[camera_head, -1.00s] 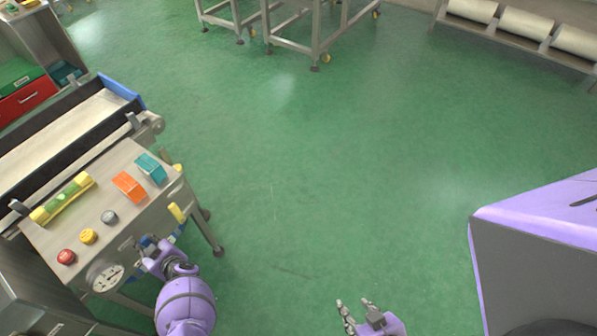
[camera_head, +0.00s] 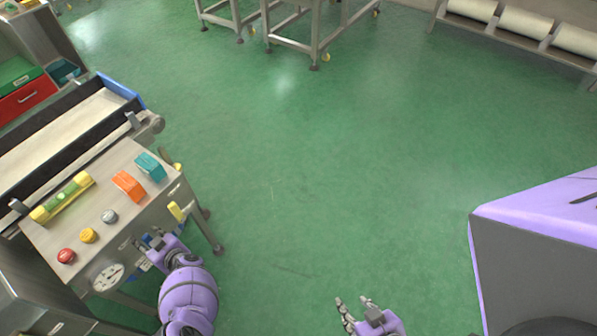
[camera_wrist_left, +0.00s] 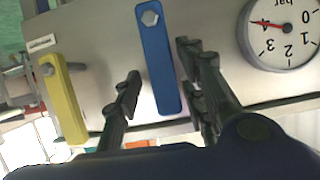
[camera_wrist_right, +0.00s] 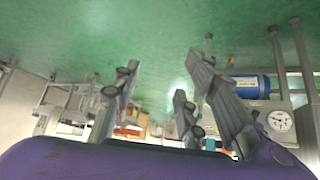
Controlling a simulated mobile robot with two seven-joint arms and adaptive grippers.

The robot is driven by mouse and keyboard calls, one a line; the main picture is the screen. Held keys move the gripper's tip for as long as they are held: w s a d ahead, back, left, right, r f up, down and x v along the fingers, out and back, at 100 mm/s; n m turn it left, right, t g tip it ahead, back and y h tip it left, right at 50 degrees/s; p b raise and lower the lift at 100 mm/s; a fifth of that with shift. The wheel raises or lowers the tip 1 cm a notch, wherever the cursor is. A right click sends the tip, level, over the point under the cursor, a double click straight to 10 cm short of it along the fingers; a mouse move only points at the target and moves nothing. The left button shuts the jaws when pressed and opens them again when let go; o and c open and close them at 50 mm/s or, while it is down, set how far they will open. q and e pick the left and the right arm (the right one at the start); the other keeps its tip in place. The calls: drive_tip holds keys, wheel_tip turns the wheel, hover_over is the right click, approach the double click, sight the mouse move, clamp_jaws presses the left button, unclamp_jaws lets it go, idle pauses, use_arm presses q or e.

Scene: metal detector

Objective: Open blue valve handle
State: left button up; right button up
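The blue valve handle (camera_wrist_left: 158,62) shows in the left wrist view as a flat blue bar with a hex bolt at its upper end, on a grey metal panel. My left gripper (camera_wrist_left: 163,68) is open, with a finger to each side of the handle; gaps show between the fingers and the bar. In the head view my left gripper (camera_head: 151,241) is at the machine's front panel, and the handle is hidden or too small to make out. My right gripper (camera_head: 355,306) is open and empty over the floor, far from the machine; it also shows in the right wrist view (camera_wrist_right: 162,80).
A pressure gauge (camera_wrist_left: 284,30) sits right of the blue handle, and a yellow handle (camera_wrist_left: 63,98) sits left of it. The machine's top panel (camera_head: 128,200) carries red, yellow and grey buttons and orange and teal switches. Green floor (camera_head: 330,170) is clear in the middle.

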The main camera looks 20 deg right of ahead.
use_arm(q)
drive_tip(key=shift+s+a+f, duration=0.1)
use_arm(e)
drive_tip(key=shift+w, duration=0.2)
use_arm(q)
drive_tip(key=shift+s, duration=0.15)
drive_tip(key=v, duration=1.1)
drive_tip(key=shift+s+d+r, duration=0.2)
drive_tip(key=shift+d+r, duration=0.05)
drive_tip(key=shift+d, duration=0.1)
use_arm(e)
drive_tip(key=shift+w+a+r+t, duration=0.1)
drive_tip(key=shift+w+r+t, duration=0.05)
drive_tip(key=shift+w, duration=0.4)
drive_tip(key=shift+w+a+r+t, duration=0.1)
drive_tip(key=shift+w+t, duration=0.05)
drive_tip(key=shift+w, duration=0.35)
drive_tip(key=shift+s, duration=0.25)
